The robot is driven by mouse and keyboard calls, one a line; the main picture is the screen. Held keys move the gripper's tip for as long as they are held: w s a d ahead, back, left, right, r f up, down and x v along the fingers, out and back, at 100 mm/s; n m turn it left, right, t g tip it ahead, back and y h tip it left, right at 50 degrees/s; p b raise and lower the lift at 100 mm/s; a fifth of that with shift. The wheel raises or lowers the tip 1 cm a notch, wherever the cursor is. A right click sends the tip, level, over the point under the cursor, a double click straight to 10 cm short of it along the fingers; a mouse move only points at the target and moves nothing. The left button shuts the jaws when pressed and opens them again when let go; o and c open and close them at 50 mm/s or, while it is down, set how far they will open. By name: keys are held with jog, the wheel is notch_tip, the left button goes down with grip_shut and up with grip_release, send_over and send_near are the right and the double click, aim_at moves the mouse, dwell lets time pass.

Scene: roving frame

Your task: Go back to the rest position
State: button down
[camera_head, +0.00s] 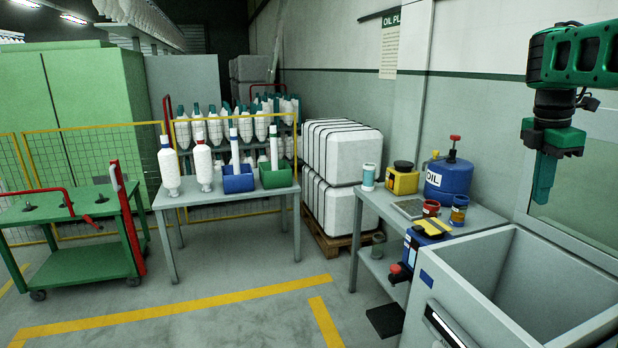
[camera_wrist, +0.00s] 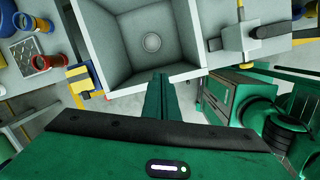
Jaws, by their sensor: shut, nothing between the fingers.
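My gripper (camera_head: 545,178) is at the right of the head view, hanging down from my green and black arm. Its green fingers are together and hold nothing. It is above the grey open-topped bin (camera_head: 436,256) and near the wall side. In the wrist view the shut fingers (camera_wrist: 160,82) reach over the near rim of the same bin (camera_wrist: 185,72), whose floor shows a round drain-like spot. The fingers appear apart from the bin.
A grey bench (camera_head: 484,222) beside the bin carries a blue oil can (camera_head: 449,178), a yellow can (camera_head: 402,181) and small tins. A table (camera_head: 228,194) with white bottles, a green cart (camera_head: 75,211) and stacked white bales (camera_head: 340,152) stand further left. The middle floor is clear.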

jog(key=s+a+f+m, duration=0.3)
jog(key=s+f+m, duration=0.3)
jog(key=s, duration=0.3)
jog(key=s+a+f+m+y, duration=0.1)
jog(key=s+a+f+m, duration=0.3)
jog(key=s+m, duration=0.5)
jog(key=s+a+f+m+y, duration=0.1)
jog(key=s+a+f+m, duration=0.3)
jog(key=s+f+m, duration=0.3)
jog(key=s+f, duration=0.1)
jog(key=s, duration=0.3)
jog(key=shift+f+m, duration=0.3)
jog(key=shift+m, duration=0.1)
jog(key=shift+a, duration=0.1)
jog(key=shift+w+f+g, duration=0.25)
jog(key=shift+w+g, duration=0.05)
jog(key=shift+w, duration=0.3)
